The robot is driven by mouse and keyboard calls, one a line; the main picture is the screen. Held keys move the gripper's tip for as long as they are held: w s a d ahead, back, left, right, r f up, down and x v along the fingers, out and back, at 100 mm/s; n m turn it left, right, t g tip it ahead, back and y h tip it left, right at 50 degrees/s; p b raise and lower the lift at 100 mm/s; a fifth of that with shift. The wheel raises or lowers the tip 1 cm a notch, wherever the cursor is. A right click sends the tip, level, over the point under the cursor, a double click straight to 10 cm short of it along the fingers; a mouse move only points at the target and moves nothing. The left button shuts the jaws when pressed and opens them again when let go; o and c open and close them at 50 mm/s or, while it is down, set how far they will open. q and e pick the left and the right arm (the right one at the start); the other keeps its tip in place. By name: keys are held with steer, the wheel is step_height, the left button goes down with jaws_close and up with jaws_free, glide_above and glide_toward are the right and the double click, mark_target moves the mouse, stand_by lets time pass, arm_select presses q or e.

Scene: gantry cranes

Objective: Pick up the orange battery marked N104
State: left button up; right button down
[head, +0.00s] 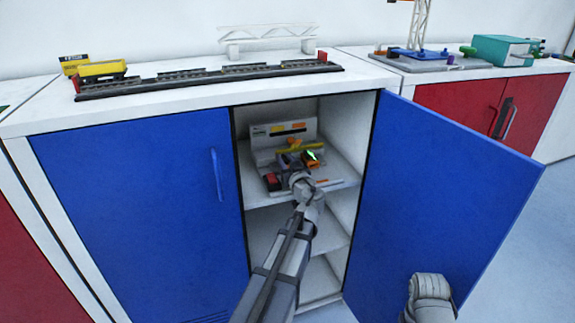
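An orange block with a bright green spot (313,157), perhaps the battery, is on the upper shelf inside the open cabinet. The marking N104 is too small to read. My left gripper (296,168) reaches into the cabinet, close in front of the orange block and partly over other small parts. Its fingers are too small and overlapped to show whether they are open or shut. Behind it stands a light grey charger-like stand (268,132) with yellow and orange parts. A red block (272,181) sits to the left of my gripper.
The blue right door (440,180) is swung open; the blue left door (140,215) is shut. Cabinet walls and the shelf (345,172) enclose my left gripper. A black rail track (210,80) with a yellow wagon (102,69) lies on top.

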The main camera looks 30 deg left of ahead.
arm_select(q)
jaws_close()
stand_by(1.1)
